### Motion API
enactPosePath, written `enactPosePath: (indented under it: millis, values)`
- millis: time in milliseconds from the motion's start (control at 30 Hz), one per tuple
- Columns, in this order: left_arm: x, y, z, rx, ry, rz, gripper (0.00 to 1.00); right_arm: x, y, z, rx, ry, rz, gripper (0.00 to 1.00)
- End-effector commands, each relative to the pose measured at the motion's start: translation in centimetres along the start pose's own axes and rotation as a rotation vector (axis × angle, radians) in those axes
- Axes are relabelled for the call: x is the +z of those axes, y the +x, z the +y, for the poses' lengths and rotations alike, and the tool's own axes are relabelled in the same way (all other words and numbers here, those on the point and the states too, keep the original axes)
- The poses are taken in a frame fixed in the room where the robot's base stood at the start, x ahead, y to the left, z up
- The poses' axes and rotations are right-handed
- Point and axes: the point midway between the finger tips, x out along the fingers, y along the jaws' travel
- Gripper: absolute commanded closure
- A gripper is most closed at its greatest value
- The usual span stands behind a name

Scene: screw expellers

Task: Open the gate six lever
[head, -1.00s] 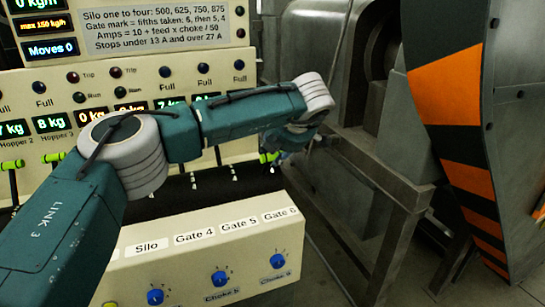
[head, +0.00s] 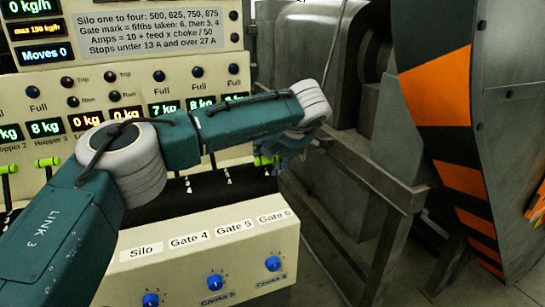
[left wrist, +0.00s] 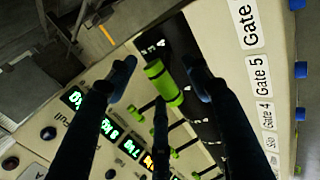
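The gate six lever has a bright green cylindrical grip (left wrist: 163,82) on a dark stem. It is the lever at the end of the row, on the Gate 6 side. In the head view its green grip (head: 265,160) shows just left of my left gripper (head: 288,148), partly hidden by it. In the left wrist view my left gripper (left wrist: 158,68) is open, one finger on each side of the green grip. Gaps show beside both fingers; contact is not visible. The Gate 6 label (head: 273,216) is on the panel in front. My right gripper is not in view.
Other green-gripped levers (head: 10,168) stand in the row to the left. The front panel (head: 200,262) carries blue choke knobs (head: 215,282). Behind is the display panel (head: 70,90) with hopper readouts and lamps. A grey machine on a metal frame (head: 365,170) stands right.

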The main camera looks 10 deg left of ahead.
Motion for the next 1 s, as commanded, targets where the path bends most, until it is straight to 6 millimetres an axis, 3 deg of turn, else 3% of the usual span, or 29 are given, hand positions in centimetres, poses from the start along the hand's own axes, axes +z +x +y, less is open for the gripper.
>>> enactPosePath:
  millis: [33,367,800,1000]
  values:
    - [-0.4,0.7,-2.0,-0.044,0.006,0.022,0.52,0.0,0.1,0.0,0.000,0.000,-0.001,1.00]
    - [-0.3,-0.3,-1.8,-0.040,0.006,0.020,0.52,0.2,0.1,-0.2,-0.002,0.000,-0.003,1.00]
    - [0.3,-9.1,-0.5,-0.012,0.006,0.005,0.52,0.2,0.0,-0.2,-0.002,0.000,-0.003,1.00]
    - [0.4,-11.2,-0.1,-0.007,0.004,0.003,0.52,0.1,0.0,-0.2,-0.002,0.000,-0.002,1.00]
